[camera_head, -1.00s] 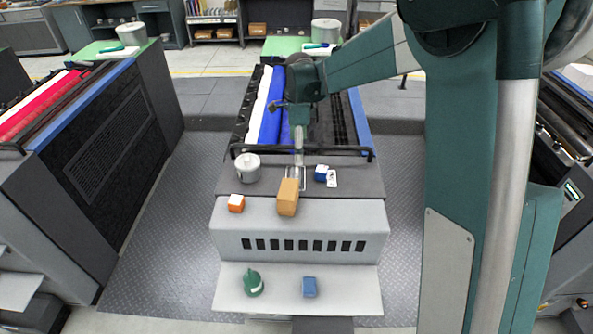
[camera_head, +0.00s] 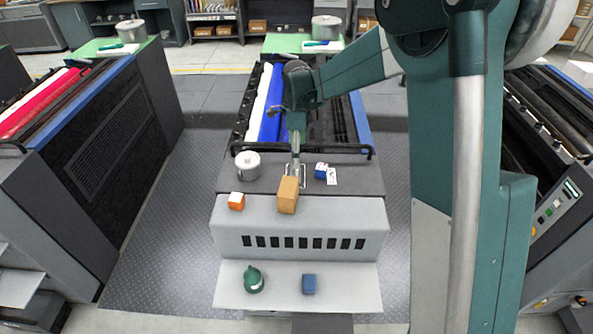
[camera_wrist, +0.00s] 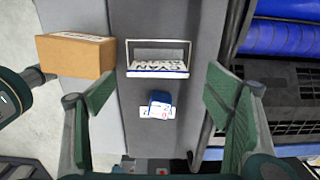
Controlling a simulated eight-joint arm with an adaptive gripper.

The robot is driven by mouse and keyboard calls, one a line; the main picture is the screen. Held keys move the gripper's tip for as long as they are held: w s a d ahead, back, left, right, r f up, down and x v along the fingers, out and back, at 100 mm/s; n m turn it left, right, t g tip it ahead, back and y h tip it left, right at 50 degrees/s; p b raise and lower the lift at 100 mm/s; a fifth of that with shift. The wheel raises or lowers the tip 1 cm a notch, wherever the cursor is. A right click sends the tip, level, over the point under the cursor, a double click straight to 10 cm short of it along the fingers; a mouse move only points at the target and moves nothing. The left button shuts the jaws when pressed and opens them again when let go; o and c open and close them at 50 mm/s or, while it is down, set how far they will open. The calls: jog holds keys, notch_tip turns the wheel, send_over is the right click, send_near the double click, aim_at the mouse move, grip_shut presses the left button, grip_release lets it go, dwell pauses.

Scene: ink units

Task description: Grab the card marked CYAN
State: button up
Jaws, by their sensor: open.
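A white card with dark upside-down lettering that seems to read CYAN (camera_wrist: 158,66) sits in a thin wire holder in the wrist view. The wire holder (camera_head: 303,177) shows partly in the head view, behind a brown box (camera_head: 288,195). My gripper (camera_wrist: 158,82) is open and empty, its green finger pads on either side of the card's line in the wrist view. In the head view my gripper (camera_head: 295,165) hangs over the dark shelf, just behind the brown box. Whether it touches anything, I cannot tell.
A small blue block (camera_head: 320,170) with a white card (camera_head: 332,176) stands right of the holder. A grey tin (camera_head: 247,165) and an orange block (camera_head: 236,201) are to the left. A green bottle (camera_head: 253,280) and blue box (camera_head: 309,284) stand on the lower tray.

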jog(key=shift+f, duration=0.1)
jog(key=shift+s+f+p, duration=0.15)
jog(key=shift+f+p, duration=0.2)
jog(key=shift+f, duration=2.15)
jog(key=c, duration=1)
